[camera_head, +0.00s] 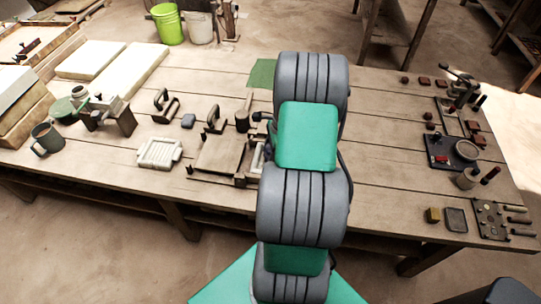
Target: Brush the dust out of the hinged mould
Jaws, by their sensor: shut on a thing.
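A wooden framed piece with dark fittings, which looks like the hinged mould (222,158), lies on the workbench just left of my arm. Its right end is partly covered by the arm, and I cannot make out dust in it. A dark upright tool with a wooden handle (243,112) stands behind it; I cannot tell whether it is a brush. My arm rises through the middle of the view and hides its own end, so my gripper and anything in it are out of sight.
The wooden workbench (385,185) has clear boards right of my arm. A pale ribbed tray (160,152), a dark mug (46,138) and a metal press-like device (106,114) stand left. A dark plate with pegs (490,219) and small red tiles (424,80) lie right.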

